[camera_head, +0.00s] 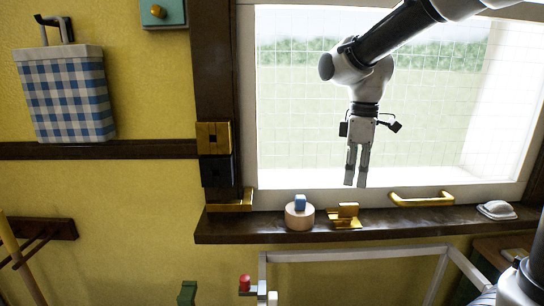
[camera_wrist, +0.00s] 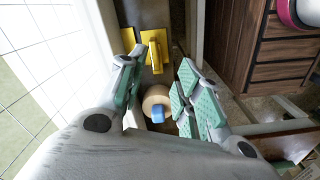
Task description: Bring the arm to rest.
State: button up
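My gripper (camera_head: 356,184) hangs pointing down in front of the bright window in the head view, above the dark window sill (camera_head: 380,222). Its two grey fingers are nearly parallel with a narrow gap between them, and nothing is held. In the wrist view my gripper (camera_wrist: 158,68) shows green-padded fingers apart. Beyond and between them lie a round wooden block (camera_wrist: 156,97) with a blue piece (camera_wrist: 130,115) and a brass fitting (camera_wrist: 154,52). The fingers look clear of these things. My arm reaches in from the upper right.
On the sill stand the wooden block (camera_head: 299,218), the brass fitting (camera_head: 344,215) and a white rounded object (camera_head: 497,210). A brass handle (camera_head: 421,198) is on the window frame. A checked bag (camera_head: 65,95) hangs at left. A pale frame (camera_head: 350,254) stands below the sill.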

jog(key=s+d+r+m+t, duration=0.1)
jog(key=s+d+m+t, duration=0.3)
jog(key=s+d+m, duration=0.9)
jog(key=s+d, duration=0.1)
jog(key=s, duration=0.4)
jog(key=shift+s+d+r, duration=0.15)
jog(key=shift+s+d, duration=0.05)
jog(key=shift+d, duration=0.05)
